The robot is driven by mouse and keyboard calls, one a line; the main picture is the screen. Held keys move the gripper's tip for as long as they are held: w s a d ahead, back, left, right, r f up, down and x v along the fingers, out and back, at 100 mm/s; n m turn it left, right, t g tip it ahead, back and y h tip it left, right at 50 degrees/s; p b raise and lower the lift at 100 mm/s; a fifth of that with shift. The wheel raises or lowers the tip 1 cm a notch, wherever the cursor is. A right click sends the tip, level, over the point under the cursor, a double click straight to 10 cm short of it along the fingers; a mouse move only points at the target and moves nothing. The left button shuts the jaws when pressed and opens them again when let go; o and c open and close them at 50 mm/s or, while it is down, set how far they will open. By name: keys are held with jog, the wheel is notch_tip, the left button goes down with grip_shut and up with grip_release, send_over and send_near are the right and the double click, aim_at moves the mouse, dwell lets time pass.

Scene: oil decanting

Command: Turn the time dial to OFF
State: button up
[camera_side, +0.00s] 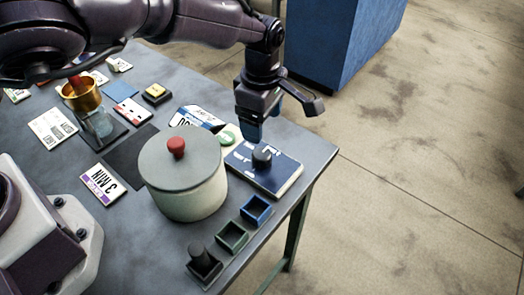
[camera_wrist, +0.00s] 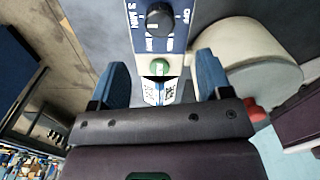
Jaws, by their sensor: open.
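The time dial is a dark round knob (camera_side: 262,157) on a blue panel (camera_side: 272,176) near the table's right corner. In the wrist view the dial (camera_wrist: 160,18) shows at the top, with a "3 MIN" label to its left and other lettering around it. A pale line on the knob is too small to read surely. My gripper (camera_side: 250,128) is above the table just behind the panel. In the wrist view its blue fingers (camera_wrist: 160,75) are wide apart with nothing between them touching; the dial lies beyond the fingertips.
A lidded pot (camera_side: 190,195) with a red knob stands left of the panel. A green button (camera_side: 227,138) is beside the panel. Small blue (camera_side: 256,209), green (camera_side: 232,236) and dark trays line the front edge. A brass funnel (camera_side: 80,95) and jar stand far left.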

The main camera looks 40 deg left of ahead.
aim_at(262, 153)
notch_tip(262, 153, down, 10)
jog(key=shift+f, duration=0.1)
dwell(0.4)
jog(key=c, duration=0.9)
